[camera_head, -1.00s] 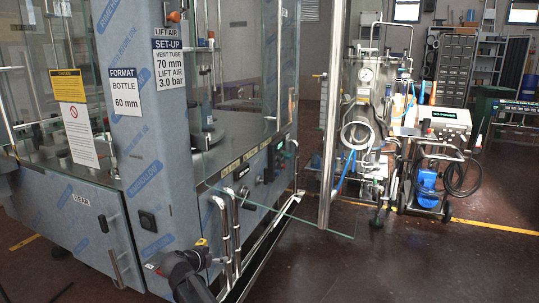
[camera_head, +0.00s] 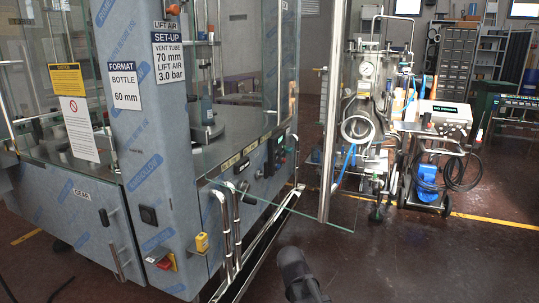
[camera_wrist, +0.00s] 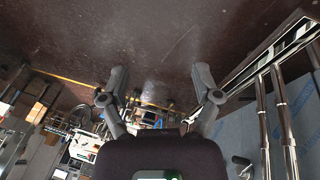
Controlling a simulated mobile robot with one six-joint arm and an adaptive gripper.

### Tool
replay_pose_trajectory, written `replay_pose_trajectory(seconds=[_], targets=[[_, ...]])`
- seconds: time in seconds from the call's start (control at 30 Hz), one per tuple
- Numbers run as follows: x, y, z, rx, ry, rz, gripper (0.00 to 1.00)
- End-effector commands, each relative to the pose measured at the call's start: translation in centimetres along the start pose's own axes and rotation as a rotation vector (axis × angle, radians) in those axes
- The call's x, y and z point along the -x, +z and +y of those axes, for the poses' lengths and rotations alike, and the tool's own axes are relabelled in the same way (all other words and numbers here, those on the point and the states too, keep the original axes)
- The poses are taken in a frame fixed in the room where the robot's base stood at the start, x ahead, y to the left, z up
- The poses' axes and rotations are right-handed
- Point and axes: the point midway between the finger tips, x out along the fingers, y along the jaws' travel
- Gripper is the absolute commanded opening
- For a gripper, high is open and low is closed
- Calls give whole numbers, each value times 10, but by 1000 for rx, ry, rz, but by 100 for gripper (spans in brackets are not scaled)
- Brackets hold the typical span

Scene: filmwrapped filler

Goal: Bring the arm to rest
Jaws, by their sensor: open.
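My gripper (camera_wrist: 160,88) shows in the wrist view with its two fingers spread wide and nothing between them. Dark floor lies beyond the fingertips. In the head view a dark part of my arm (camera_head: 297,274) rises from the bottom edge, over open floor to the right of the filler machine (camera_head: 150,160). The fingers cannot be made out in that view.
A yellow block (camera_head: 202,242) and a red-and-yellow switch (camera_head: 167,262) sit on the machine's front. Chrome pipes (camera_head: 231,235) stand close left of my arm. A glass door (camera_head: 290,207) juts out above. A cart (camera_head: 425,170) stands back right. Front-right floor is clear.

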Motion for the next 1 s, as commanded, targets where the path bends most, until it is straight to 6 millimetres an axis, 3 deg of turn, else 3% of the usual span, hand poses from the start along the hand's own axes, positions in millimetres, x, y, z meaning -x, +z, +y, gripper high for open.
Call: replay_pose_trajectory(seconds=[0.03,0.2,0.6,1.0], targets=[[-3,11,14,11,-22,-30,81],[-10,36,40,69,-111,-111,81],[-14,74,73,158,-273,-192,81],[35,61,84,161,-271,-191,81]])
